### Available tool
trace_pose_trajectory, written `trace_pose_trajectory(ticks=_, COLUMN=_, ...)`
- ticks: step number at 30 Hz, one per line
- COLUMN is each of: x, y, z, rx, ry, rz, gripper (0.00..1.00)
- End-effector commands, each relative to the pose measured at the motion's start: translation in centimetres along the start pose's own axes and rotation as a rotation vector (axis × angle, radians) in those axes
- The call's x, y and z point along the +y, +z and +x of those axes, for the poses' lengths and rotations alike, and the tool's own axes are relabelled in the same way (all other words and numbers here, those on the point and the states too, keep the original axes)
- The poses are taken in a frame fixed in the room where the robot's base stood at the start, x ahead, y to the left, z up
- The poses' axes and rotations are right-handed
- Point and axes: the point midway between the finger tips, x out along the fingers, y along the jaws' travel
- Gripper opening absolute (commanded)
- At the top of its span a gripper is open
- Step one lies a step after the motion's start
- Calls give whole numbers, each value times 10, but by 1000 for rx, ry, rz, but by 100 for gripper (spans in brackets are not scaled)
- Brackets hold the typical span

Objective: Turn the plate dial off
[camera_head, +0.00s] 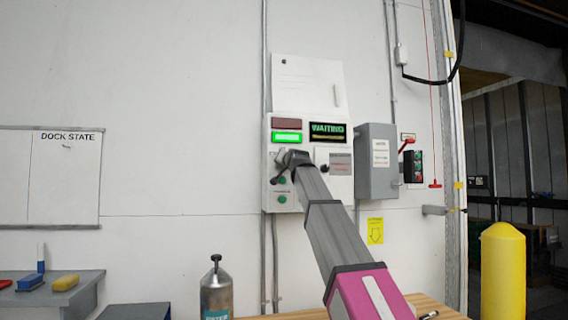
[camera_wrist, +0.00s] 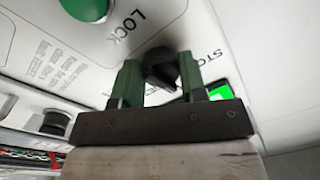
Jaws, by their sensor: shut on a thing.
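The plate dial (camera_wrist: 161,62) is a black knob on the white control panel (camera_head: 310,194), seen in the wrist view between printed words LOCK and "STO…", the latter partly covered. My gripper (camera_wrist: 160,74) has its two green fingers closed on the dial, one on each side. In the head view my gripper (camera_head: 284,160) is against the panel's left part and hides most of the dial. The dial's exact pointing direction is hard to tell. On the panel a green lamp (camera_head: 287,137) is lit, a dark red lamp (camera_head: 286,123) sits above it, and a display (camera_head: 327,131) reads WAITING.
A green button (camera_wrist: 86,8) is close to my fingers in the wrist view. A grey box (camera_head: 377,165) with a red lever (camera_head: 407,143) is right of the panel. A yellow bollard (camera_head: 503,270) stands at the right. A grey shelf (camera_head: 50,290) is at the lower left.

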Motion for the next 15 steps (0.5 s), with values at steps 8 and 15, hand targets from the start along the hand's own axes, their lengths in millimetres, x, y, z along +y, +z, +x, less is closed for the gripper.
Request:
trace_pose_trajectory(ticks=8, x=0, y=0, z=0, rx=4, ry=2, rz=87, gripper=15)
trace_pose_trajectory(ticks=15, x=0, y=0, z=0, rx=6, ry=2, rz=103, gripper=15)
